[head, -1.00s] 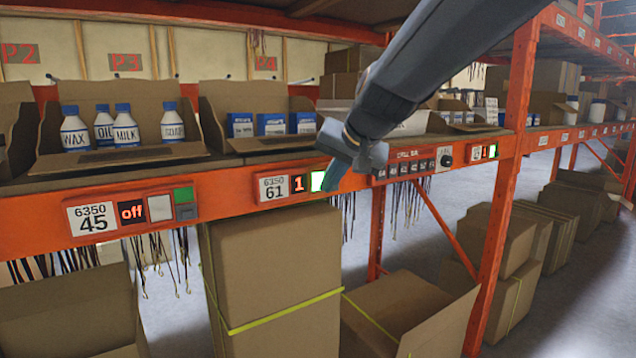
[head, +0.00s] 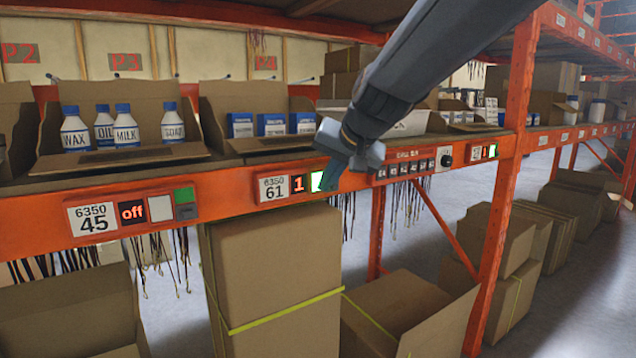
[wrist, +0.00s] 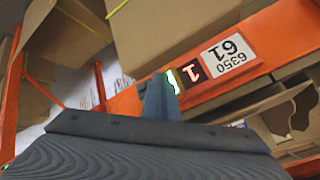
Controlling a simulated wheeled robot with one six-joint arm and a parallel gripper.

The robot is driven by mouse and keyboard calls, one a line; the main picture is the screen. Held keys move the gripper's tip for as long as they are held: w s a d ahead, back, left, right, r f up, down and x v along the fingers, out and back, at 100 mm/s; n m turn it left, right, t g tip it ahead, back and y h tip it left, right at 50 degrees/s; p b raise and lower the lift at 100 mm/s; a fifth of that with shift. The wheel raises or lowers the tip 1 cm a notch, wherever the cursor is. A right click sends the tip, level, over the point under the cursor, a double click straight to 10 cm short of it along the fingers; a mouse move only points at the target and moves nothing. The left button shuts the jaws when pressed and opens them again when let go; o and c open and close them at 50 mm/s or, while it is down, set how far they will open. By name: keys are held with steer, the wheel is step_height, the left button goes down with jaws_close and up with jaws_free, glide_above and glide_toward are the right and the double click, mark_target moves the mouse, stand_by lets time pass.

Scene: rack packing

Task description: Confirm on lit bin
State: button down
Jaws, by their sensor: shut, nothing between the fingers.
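The lit bin's label plate (head: 274,188) reads 6350 61, with a red "1" display (head: 298,185) and a lit white button with a green edge (head: 317,182) beside it. In the wrist view the label (wrist: 229,53), the display (wrist: 190,72) and the lit button (wrist: 173,82) appear upside down. My gripper (head: 328,184) is shut and empty, its tip right in front of the lit button and covering part of it. I cannot tell whether it touches. The bin above the label (head: 262,145) holds blue-and-white boxes.
The 6350 45 label (head: 93,218) with an "off" display is to the left, below a bin of white bottles. A call panel (head: 405,165) with a black knob is to the right. Large cartons (head: 270,270) stand under the orange beam.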

steer(key=shift+w+a, duration=0.25)
steer(key=shift+w, duration=0.1)
stand_by(0.6)
steer(key=shift+d, duration=0.1)
steer(key=shift+s+d, duration=0.4)
steer(key=shift+s, duration=0.3)
steer(key=shift+s+d+b, duration=0.45)
steer(key=shift+s+d, duration=0.25)
steer(key=shift+s, duration=0.35)
steer(key=shift+s+d+b, duration=0.4)
steer(key=shift+s+d, duration=0.3)
steer(key=shift+s, duration=0.3)
steer(key=s+d+f+g+h, duration=0.1)
steer(key=s+d+f, duration=0.4)
steer(key=f, duration=0.5)
steer(key=s+d+f+n+g+h, duration=0.1)
steer(key=s+d+f+g, duration=0.2)
steer(key=s+f, duration=0.6)
steer(key=s+d+f+g+h, duration=0.2)
steer(key=s+d+f, duration=0.5)
steer(key=f, duration=0.3)
steer(key=shift+d+f+n+g, duration=0.4)
steer(key=shift+d, duration=0.1)
